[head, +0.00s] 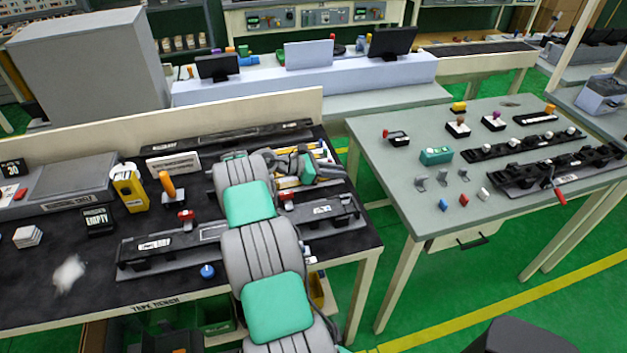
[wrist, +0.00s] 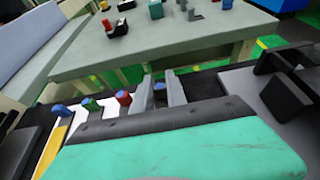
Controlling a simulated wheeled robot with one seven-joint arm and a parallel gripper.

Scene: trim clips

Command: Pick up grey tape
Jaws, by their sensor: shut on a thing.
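My gripper (wrist: 162,90) shows in the wrist view as two grey fingers, beyond the teal and black hand. Between them is a small dark piece with a blue-grey top, which I take to be the grey tape (wrist: 160,87); the fingers hide most of it. Red (wrist: 123,98), green (wrist: 90,103) and blue (wrist: 68,110) ended pieces stand in a row to its left. In the head view my arm reaches over the black bench, and its hand is at the bench's right end. The fingertips and held piece cannot be made out there.
The black bench (head: 90,270) carries long dark fixtures, a yellow tool holder (head: 128,187) and red-handled clips. A grey-green table (head: 400,180) with small parts and black rails stands to the right, across a gap of green floor.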

